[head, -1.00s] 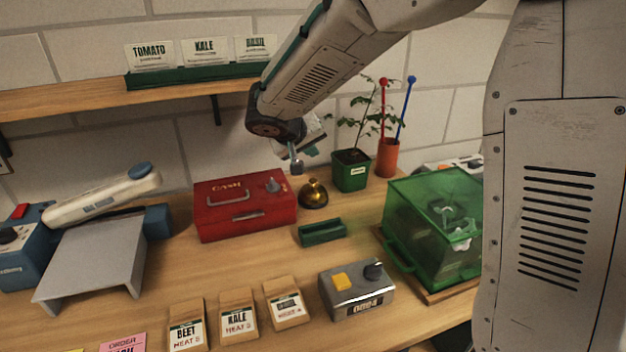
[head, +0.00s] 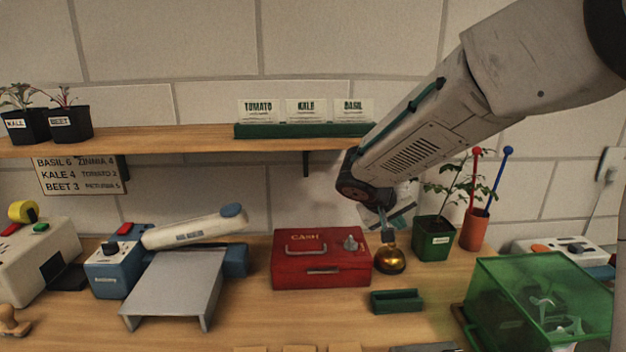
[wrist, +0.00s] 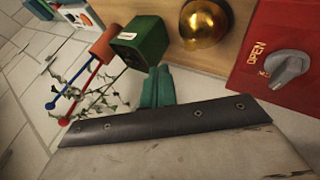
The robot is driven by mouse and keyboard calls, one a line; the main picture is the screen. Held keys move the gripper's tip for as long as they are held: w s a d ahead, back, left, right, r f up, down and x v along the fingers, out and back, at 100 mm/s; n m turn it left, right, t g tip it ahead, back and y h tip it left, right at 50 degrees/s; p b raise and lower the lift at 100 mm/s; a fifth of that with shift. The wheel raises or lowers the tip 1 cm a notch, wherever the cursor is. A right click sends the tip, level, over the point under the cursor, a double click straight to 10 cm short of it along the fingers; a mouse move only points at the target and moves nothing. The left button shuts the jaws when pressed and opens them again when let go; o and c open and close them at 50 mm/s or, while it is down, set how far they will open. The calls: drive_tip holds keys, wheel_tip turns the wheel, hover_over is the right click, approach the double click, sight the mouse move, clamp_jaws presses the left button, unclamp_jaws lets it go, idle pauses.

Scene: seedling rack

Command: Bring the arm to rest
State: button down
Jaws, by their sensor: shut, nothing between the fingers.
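My gripper (head: 387,232) hangs at the end of my arm in front of the back wall, just above and behind or over the brass bell (head: 389,262) in the head view; the exact gap is hard to tell. In the wrist view the teal fingers of my gripper (wrist: 157,86) are together and hold nothing. The brass dome (wrist: 205,22) of the bell shows beyond them, apart from the fingers. My forearm slants down from the upper right, across the right end of the shelf.
A red cash box (head: 321,258) stands left of the bell. A potted seedling (head: 433,240) and an orange cup with red and blue sticks (head: 474,230) stand to its right. A green tray (head: 397,301) and green translucent box (head: 540,300) are in front. A shelf (head: 180,139) runs above.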

drive_tip(key=s+d+r+g+y, duration=0.1)
drive_tip(key=s+r+y, duration=0.1)
drive_tip(key=s, duration=1.5)
drive_tip(key=s+d+r+g+y, duration=0.2)
drive_tip(key=s+y, duration=0.3)
drive_tip(key=s, duration=1.3)
drive_tip(key=shift+s+d+r+m+g, duration=0.2)
drive_tip(key=shift+r+m+g, duration=0.1)
drive_tip(key=shift+r, duration=0.15)
